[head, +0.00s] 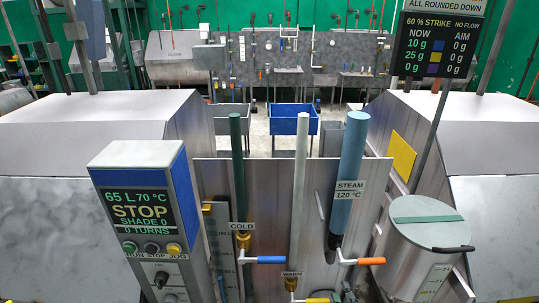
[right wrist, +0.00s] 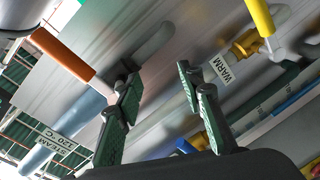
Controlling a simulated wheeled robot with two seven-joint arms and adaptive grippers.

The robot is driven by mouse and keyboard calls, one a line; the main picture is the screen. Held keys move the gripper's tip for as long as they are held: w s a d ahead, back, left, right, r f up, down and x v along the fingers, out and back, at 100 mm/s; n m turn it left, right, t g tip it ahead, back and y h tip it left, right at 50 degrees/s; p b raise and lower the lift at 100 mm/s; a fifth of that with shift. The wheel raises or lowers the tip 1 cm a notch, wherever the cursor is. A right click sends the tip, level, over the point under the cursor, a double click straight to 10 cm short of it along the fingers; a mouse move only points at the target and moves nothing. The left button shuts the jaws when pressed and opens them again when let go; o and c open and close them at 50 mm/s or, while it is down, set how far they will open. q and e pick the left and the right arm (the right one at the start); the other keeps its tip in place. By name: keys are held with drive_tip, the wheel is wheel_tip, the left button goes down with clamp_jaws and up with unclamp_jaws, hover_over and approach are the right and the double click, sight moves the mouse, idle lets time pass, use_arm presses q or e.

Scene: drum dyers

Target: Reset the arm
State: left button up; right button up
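In the right wrist view my right gripper (right wrist: 158,78) is open, with its two dark green padded fingers apart and nothing between them. It faces a bare grey metal panel (head: 270,190). The orange steam valve handle (right wrist: 62,53) lies to the left of the fingers and the yellow warm valve handle (right wrist: 260,17) to the upper right, both apart from them. In the head view, the orange handle (head: 371,261) and the yellow handle (head: 318,300) show at the lower middle. My right gripper is hardly visible there, at most small dark parts at the bottom edge. My left gripper is not in view.
A control box (head: 150,215) reading STOP stands left. A blue cold valve handle (head: 271,260) and upright pipes, including the light blue steam pipe (head: 352,150), rise from the panel. A lidded metal drum (head: 415,250) stands right, below a dark display (head: 436,45). Blue tub (head: 293,122) behind.

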drive_tip(key=s+d+f+m+g+h, duration=0.4)
drive_tip(key=s+d+f+m+g, duration=0.3)
drive_tip(key=s+d+f, duration=0.4)
drive_tip(key=s+d+f+m+g+y, duration=0.1)
drive_tip(key=s+f+m+g, duration=0.2)
drive_tip(key=s+f, duration=0.35)
drive_tip(key=s+f+m+g+y, duration=0.1)
drive_tip(key=s+f+m+g, duration=0.25)
drive_tip(key=s, duration=0.65)
wheel_tip(320, 180, down, 32)
drive_tip(key=s+a+f+g+b, duration=0.1)
drive_tip(key=s+b, duration=0.1)
drive_tip(key=s, duration=0.1)
drive_tip(key=s+f+n+g+b, duration=0.1)
drive_tip(key=s+f, duration=1.6)
drive_tip(key=s, duration=0.1)
drive_tip(key=shift+s+a+f+b, duration=0.15)
drive_tip(key=shift+a+f+b, duration=0.1)
drive_tip(key=shift+b, duration=0.1)
